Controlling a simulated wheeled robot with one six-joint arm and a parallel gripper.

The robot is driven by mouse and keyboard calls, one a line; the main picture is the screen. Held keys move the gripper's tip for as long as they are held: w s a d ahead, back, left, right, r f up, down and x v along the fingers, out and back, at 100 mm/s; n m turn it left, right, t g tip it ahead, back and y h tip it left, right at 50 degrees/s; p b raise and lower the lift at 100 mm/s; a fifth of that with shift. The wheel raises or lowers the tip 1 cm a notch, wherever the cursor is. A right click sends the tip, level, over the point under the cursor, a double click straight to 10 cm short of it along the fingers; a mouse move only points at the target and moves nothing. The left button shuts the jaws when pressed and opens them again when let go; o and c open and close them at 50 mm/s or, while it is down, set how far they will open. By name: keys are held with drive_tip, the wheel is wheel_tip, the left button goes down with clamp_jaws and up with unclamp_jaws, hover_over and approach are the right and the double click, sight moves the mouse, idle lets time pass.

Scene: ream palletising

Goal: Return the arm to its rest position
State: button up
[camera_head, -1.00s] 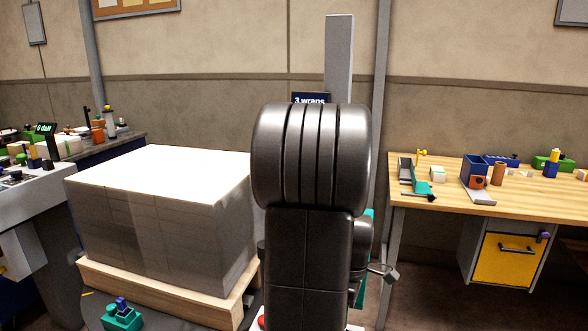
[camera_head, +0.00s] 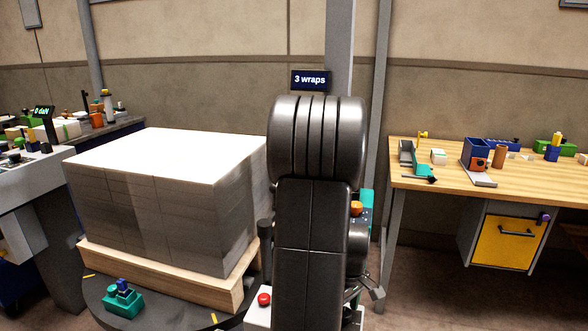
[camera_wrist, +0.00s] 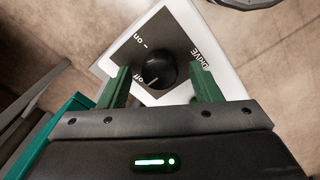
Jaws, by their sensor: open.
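My arm (camera_head: 315,200) stands upright in the middle of the head view, with its rounded dark joint on top. My gripper (camera_wrist: 160,78) shows in the wrist view with its two green fingers apart and nothing held between them. A black rotary knob (camera_wrist: 158,70) on a white panel (camera_wrist: 185,45) appears between the fingers. The panel reads "DRIVE", "on" and "off", and the knob's pale mark points toward "off". I cannot tell whether the fingers touch the knob. The gripper is not clearly visible in the head view, where the arm hides much.
A large wrapped ream stack (camera_head: 160,190) sits on a wooden pallet (camera_head: 150,275) at left, on a dark round turntable (camera_head: 165,317). A "3 wraps" display (camera_head: 310,80) is behind my arm. A workbench (camera_head: 540,195) stands right.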

drive_tip(key=m+b, duration=0.1)
drive_tip(key=m, duration=0.5)
drive_tip(key=m+b, duration=0.1)
drive_tip(key=m, duration=0.5)
drive_tip(key=shift+m+b, duration=0.3)
drive_tip(key=shift+b, duration=0.1)
drive_tip(key=shift+d+r, duration=0.1)
drive_tip(key=shift+r, duration=0.05)
